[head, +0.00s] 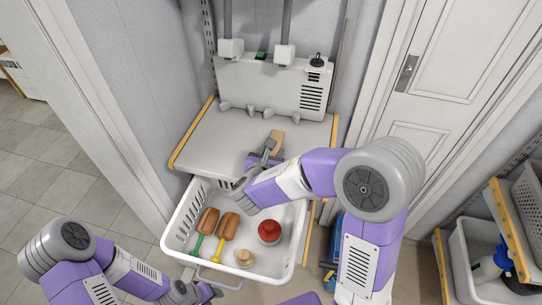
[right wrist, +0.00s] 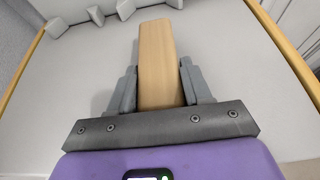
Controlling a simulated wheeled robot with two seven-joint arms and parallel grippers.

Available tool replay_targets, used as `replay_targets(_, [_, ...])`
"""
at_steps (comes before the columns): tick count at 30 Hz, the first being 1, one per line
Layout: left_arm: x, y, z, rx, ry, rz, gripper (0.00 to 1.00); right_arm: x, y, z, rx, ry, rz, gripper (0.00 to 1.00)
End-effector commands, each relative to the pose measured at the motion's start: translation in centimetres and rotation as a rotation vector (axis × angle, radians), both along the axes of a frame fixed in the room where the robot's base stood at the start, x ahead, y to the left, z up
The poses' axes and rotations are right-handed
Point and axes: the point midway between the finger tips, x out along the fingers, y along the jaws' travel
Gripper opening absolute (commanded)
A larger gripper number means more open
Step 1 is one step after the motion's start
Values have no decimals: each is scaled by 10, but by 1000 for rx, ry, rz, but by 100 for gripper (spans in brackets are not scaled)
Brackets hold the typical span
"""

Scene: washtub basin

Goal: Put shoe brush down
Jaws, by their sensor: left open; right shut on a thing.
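The shoe brush (head: 277,139), a light wooden block, is between the fingers of my right gripper (head: 269,148), which is shut on it over the grey shelf top. In the right wrist view the brush (right wrist: 158,62) points away from the gripper (right wrist: 160,88) toward the back of the shelf. Its underside is hidden, and I cannot tell whether it touches the surface. My left gripper (head: 204,293) is open and empty, low at the bottom of the head view, in front of the white basket.
The grey shelf top (head: 215,140) has free room left of the brush and grey pegs along its back. Below, a white basket (head: 178,222) holds two brown brushes (head: 207,220) (head: 229,225), a red item (head: 269,231) and a small wooden piece (head: 244,258). Crates stand at right.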

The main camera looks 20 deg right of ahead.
Motion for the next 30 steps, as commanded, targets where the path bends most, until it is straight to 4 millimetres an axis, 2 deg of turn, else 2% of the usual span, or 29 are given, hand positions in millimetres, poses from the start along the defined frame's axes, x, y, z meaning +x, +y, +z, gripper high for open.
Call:
replay_targets(10, [0, 0, -4, 0, 0, 0, 43, 0, 0, -3, 0, -1, 0, 11])
replay_targets(11, [0, 0, -4, 0, 0, 0, 43, 0, 0, -3, 1, -1, 0, 50])
replay_targets(15, [0, 0, -3, 0, 0, 0, 43, 0, 0, -2, 1, -1, 0, 72])
replay_targets(16, [0, 0, -3, 0, 0, 0, 43, 0, 0, -2, 1, -1, 0, 74])
replay_targets(27, [0, 0, 2, 0, 0, 0, 43, 0, 0, 3, 1, -1, 0, 74])
replay_targets(30, [0, 0, 6, 0, 0, 0, 43, -11, 9, 8, 2, 0, 4, 74])
